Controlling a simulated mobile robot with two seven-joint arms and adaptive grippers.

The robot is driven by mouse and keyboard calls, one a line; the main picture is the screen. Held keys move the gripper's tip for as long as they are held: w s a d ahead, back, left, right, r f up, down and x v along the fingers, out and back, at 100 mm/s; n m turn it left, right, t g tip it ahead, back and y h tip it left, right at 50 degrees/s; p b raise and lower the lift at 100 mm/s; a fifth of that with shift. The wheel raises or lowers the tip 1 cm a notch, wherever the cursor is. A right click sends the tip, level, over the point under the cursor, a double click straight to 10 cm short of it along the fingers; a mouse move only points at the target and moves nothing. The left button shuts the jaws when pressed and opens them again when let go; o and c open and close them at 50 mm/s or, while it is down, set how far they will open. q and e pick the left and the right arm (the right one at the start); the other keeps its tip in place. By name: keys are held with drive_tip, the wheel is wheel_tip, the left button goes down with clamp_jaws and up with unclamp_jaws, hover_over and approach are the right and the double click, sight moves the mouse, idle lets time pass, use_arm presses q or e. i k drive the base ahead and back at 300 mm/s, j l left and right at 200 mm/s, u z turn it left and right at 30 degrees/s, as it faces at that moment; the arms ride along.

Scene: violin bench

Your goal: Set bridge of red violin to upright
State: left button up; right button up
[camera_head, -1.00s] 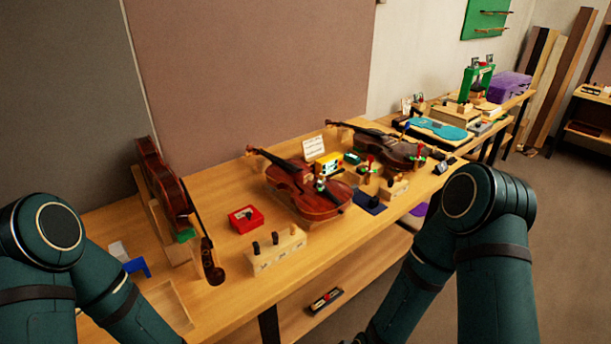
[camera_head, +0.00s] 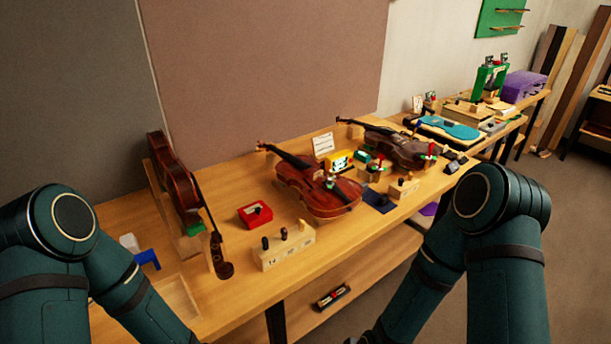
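A red-brown violin (camera_head: 322,190) lies flat on the bench in the middle, its neck toward the back left. Small parts near its bridge area (camera_head: 329,181) show, but they are too small to tell whether the bridge is upright or tilted. Another red-brown violin (camera_head: 178,187) stands on its side in a wooden cradle at the left, scroll toward the front. A darker brown violin (camera_head: 398,149) lies farther right. Both of my arms reach down at the lower left and lower right; neither gripper shows.
On the wooden bench (camera_head: 215,312), a red box (camera_head: 255,214) and a wooden block with dark pegs (camera_head: 285,248) stand in front of the middle violin. A blue piece (camera_head: 147,259) and a shallow wooden tray (camera_head: 176,296) are at left. A dark blue cloth (camera_head: 380,201) lies right.

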sight(319, 173)
drive_tip(key=l+u, duration=0.75)
drive_tip(key=l, duration=0.3)
drive_tip(key=l+u, duration=0.4)
drive_tip(key=l, duration=0.15)
drive_tip(key=k+l+u, duration=0.2)
drive_tip(key=l+u, duration=0.15)
drive_tip(key=l, duration=0.1)
